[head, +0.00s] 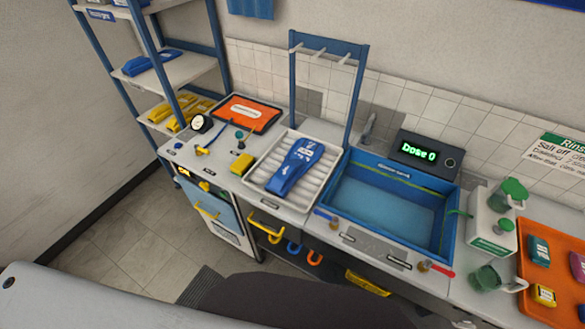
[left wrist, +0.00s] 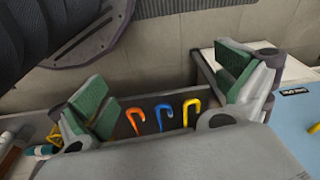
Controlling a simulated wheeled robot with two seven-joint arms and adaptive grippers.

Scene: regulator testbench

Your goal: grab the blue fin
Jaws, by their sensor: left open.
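A blue fin (head: 297,165) with a pale label lies on a white ribbed tray (head: 263,178) on the counter, left of the blue sink, in the head view. Another blue fin-like item (head: 150,62) lies on the middle shelf at the upper left. My left gripper (left wrist: 166,95) shows in the left wrist view, its green-padded fingers wide apart with nothing between them. Neither fin shows in that view. No gripper shows in the head view, so my right gripper is not seen.
Orange (left wrist: 133,118), blue (left wrist: 163,117) and yellow (left wrist: 190,110) hooks sit in the dark space below the counter. A blue rack frame (head: 358,95) stands behind the tray. A yellow block (head: 241,165) and an orange-topped board (head: 245,113) lie left of it. The blue sink (head: 450,222) is right.

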